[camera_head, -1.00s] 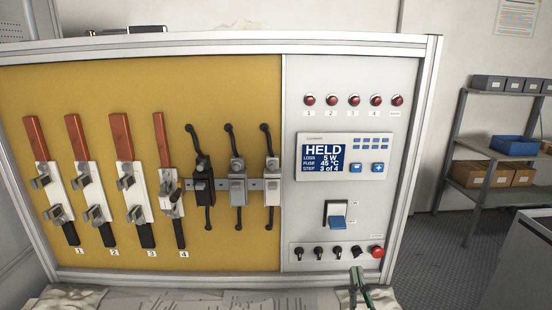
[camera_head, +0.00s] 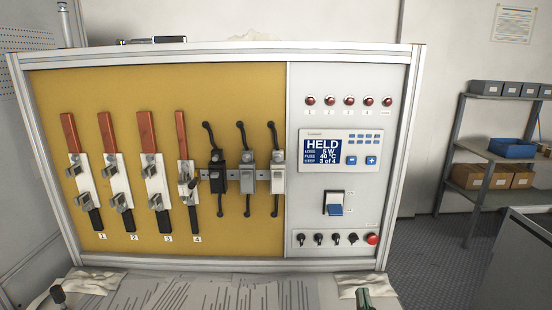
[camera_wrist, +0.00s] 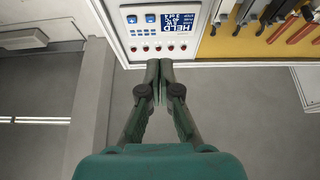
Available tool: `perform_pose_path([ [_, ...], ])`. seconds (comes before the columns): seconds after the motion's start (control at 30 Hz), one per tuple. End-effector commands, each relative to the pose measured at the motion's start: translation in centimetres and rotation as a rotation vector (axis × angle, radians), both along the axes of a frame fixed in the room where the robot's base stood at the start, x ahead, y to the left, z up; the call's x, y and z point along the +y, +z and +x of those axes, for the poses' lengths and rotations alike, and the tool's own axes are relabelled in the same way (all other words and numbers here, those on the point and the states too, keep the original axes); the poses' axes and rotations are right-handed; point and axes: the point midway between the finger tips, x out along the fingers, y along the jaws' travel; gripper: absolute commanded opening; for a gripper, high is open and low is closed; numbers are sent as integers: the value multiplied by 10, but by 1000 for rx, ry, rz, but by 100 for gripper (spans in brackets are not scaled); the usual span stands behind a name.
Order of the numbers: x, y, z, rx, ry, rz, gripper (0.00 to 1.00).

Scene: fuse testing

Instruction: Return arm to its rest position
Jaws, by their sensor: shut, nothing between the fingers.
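My gripper (camera_wrist: 159,70) is shut and empty in the wrist view, its two green-grey fingers together. That view shows the panel upside down, with its grey control section (camera_wrist: 160,30) past the fingertips. In the head view only a small green and dark part of my gripper (camera_head: 364,297) shows at the bottom edge, right of centre, in front of the bench. The test panel stands behind it, with a yellow board (camera_head: 245,85) and a display (camera_head: 323,149) reading HELD, 40 °C and 3 of 4.
Papers (camera_head: 220,292) and cloths (camera_head: 95,281) lie on the bench below. Shelves with boxes (camera_head: 500,177) stand at the right, with open floor (camera_head: 415,240) before them.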

Motion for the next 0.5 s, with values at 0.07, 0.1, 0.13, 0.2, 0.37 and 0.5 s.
perform_pose_path([
  [0.07, 0, -9, -8, 15, 0, 0, 0],
  [0.1, 0, -14, -12, 23, 0, 0, 0],
  [0.13, 0, -17, -15, 29, 0, 0, 0],
  [0.2, 0, -26, -24, 45, 0, 0, 0],
  [0.37, 1, -50, -51, 92, 1, 0, 0],
  [0.5, 1, -78, -87, 153, 1, 0, 0],
])
